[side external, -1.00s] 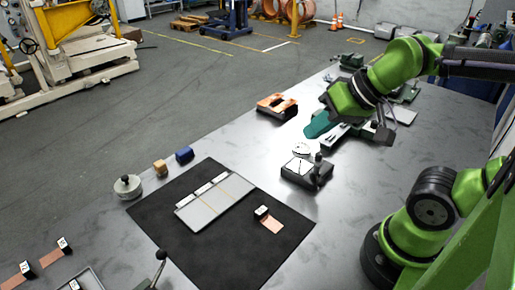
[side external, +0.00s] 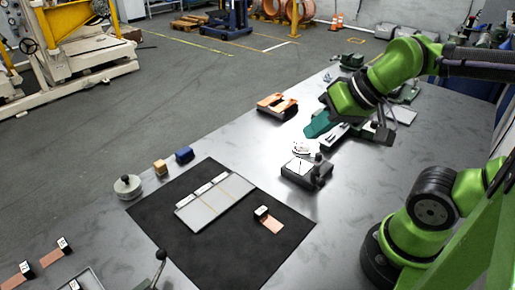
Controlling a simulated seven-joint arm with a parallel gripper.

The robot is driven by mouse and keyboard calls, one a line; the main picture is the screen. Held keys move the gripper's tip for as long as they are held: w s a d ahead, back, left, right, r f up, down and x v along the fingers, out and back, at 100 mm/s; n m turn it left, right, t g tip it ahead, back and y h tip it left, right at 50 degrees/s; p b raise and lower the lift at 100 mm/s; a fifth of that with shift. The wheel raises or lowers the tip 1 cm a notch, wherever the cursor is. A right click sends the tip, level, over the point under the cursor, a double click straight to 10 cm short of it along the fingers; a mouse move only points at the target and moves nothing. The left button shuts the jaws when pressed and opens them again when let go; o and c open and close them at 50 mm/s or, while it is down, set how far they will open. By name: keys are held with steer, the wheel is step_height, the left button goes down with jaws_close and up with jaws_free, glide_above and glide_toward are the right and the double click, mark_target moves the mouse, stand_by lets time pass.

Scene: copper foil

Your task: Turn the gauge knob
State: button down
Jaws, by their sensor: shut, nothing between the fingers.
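The gauge (side external: 306,172) is a dark box with a pale top face, standing on the grey bench just beyond the black mat. A small dark knob (side external: 318,157) stands up at its back right corner. A thin dark line shows on the pale face, too small to read. My gripper (side external: 345,101), at the end of my green arm, is up and to the right of the gauge, over the green tool. It is shut and apart from the knob. Its fingertips are hard to make out against the clutter behind.
The black mat (side external: 167,224) holds a grey panel (side external: 214,206) and a small block with copper foil (side external: 271,225). An orange-and-dark piece (side external: 277,105) and a green tool (side external: 318,124) lie beyond the gauge. A round metal pot (side external: 127,188) and blue block (side external: 184,154) stand left.

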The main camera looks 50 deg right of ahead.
steer(key=c, duration=1.8)
jaws_free()
steer(key=shift+o, duration=1)
steer(key=shift+f, duration=0.15)
steer(key=o, duration=0.6)
steer(key=w, duration=0.1)
steer(key=w+f+g, duration=0.1)
steer(key=w+g, duration=0.1)
steer(key=shift+w+d+f+n, duration=0.15)
steer(key=shift+d+f+n, duration=0.1)
steer(key=shift+d+n, duration=0.15)
steer(key=w+d+f+n+g+h, duration=0.1)
steer(key=w+d+n+g+h, duration=0.2)
steer(key=w+d+n+g, duration=0.15)
steer(key=n+g+h, duration=0.2)
steer(key=n+g, duration=0.2)
steer(key=n, duration=0.4)
glide_toward(319, 153)
steer(key=x, duration=0.8)
steer(key=shift+s+f, duration=0.15)
steer(key=shift+f, duration=0.25)
jaws_close()
